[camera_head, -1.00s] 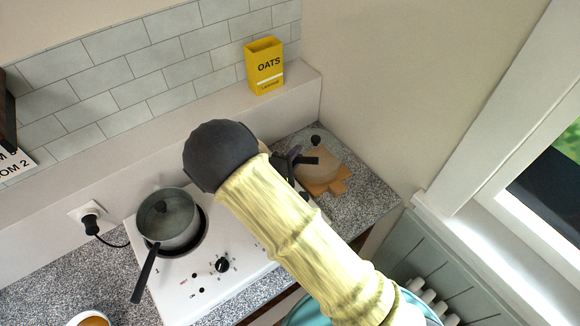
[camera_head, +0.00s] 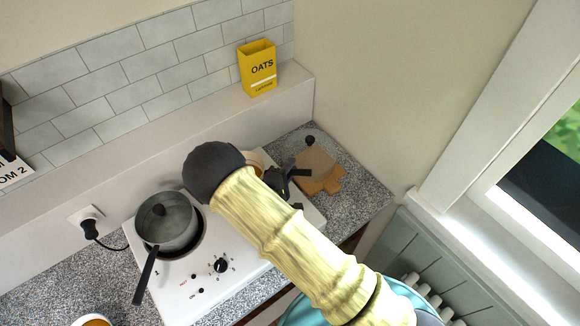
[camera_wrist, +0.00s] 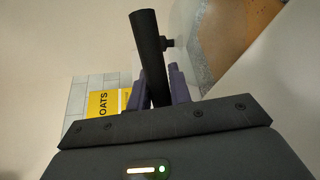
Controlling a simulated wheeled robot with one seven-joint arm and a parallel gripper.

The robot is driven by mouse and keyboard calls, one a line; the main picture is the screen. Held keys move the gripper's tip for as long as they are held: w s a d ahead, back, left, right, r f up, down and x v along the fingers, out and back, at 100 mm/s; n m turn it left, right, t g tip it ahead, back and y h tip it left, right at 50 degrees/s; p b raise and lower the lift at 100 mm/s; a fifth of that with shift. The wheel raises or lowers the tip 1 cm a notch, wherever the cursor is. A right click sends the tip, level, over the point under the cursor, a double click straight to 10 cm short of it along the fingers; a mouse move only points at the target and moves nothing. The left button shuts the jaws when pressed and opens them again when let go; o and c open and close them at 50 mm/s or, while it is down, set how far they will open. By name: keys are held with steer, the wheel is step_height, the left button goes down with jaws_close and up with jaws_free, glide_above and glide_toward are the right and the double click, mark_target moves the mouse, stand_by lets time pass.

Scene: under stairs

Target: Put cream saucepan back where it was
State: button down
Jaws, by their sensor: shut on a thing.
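My gripper (camera_head: 287,182) is shut on the black handle (camera_head: 301,173) of what appears to be the cream saucepan (camera_head: 255,158). Only part of the pan's cream rim shows behind my arm in the head view, over the back right of the white stove (camera_head: 180,290). My arm hides the rest, so I cannot tell if its base touches the stove. In the wrist view, the dark handle (camera_wrist: 148,45) stands between my purple fingers (camera_wrist: 158,88), its blunt end free. The pan body is not visible there.
A grey lidded pot (camera_head: 168,225) stands on the left burner, its handle toward the front. A wooden board (camera_head: 328,182) with a black-knobbed lid-like thing (camera_head: 315,160) lies on the right counter. A yellow oats box (camera_head: 258,70) stands on the back ledge.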

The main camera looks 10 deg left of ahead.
steer(key=shift+f, duration=0.1)
steer(key=c, duration=1.3)
jaws_free()
steer(key=shift+r, duration=0.2)
steer(key=shift+s+a+f, duration=0.1)
steer(key=shift+s, duration=0.25)
steer(key=b+v, duration=0.4)
steer(key=v, duration=0.6)
steer(key=shift+s, duration=0.2)
steer(key=shift+s+a, duration=0.15)
steer(key=shift+s, duration=0.3)
